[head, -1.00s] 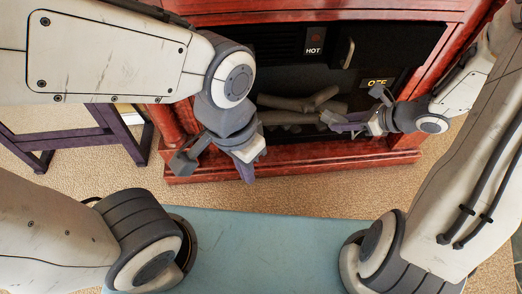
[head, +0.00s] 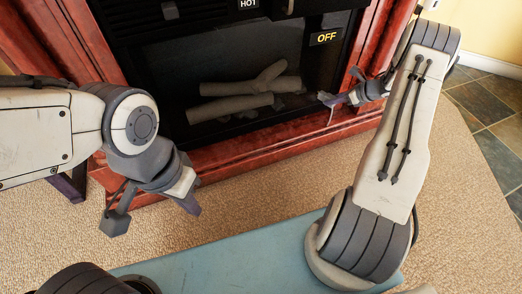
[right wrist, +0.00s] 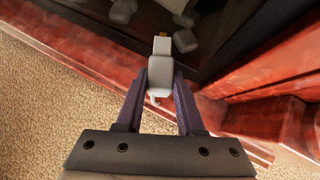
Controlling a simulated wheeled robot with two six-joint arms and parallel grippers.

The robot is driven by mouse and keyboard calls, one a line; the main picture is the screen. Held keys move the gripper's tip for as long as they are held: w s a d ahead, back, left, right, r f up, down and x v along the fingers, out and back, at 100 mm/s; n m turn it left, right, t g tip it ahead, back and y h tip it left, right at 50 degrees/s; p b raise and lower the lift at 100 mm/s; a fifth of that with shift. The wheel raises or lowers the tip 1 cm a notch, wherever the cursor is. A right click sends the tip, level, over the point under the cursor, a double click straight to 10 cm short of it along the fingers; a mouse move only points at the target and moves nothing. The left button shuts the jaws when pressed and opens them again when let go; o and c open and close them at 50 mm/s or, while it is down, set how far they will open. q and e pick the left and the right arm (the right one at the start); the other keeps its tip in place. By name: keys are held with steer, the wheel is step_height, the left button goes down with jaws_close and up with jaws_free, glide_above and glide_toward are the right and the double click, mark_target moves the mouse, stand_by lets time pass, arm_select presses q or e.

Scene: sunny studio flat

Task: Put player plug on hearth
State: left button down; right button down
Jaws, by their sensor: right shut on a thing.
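The player plug (right wrist: 161,47), a small pale grey-white piece with a yellowish tip, sits between the purple fingers of my right gripper (right wrist: 160,80) in the right wrist view. In the head view my right gripper (head: 330,98) is at the right end of the fireplace opening, over the red wooden hearth (head: 235,157); the plug is too small to make out clearly there. The hearth (right wrist: 95,45) lies beneath the gripper in the right wrist view; I cannot tell whether the plug touches it. My left gripper (head: 152,212) is open and empty above the carpet.
The dark firebox holds pale logs (head: 240,92) and an OFF sign (head: 326,38). The red right post (head: 385,40) of the fireplace stands close to my right gripper. A blue mat (head: 230,270) lies on the beige carpet (head: 250,205). Slate tiles (head: 490,125) are at the right.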

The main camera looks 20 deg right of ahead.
steer(key=shift+d+f, duration=0.65)
steer(key=shift+f, duration=0.05)
step_height(320, 180, down, 10)
steer(key=b, duration=0.7)
steer(key=shift+r, duration=0.15)
steer(key=shift+f, duration=0.2)
steer(key=c, duration=0.5)
jaws_free()
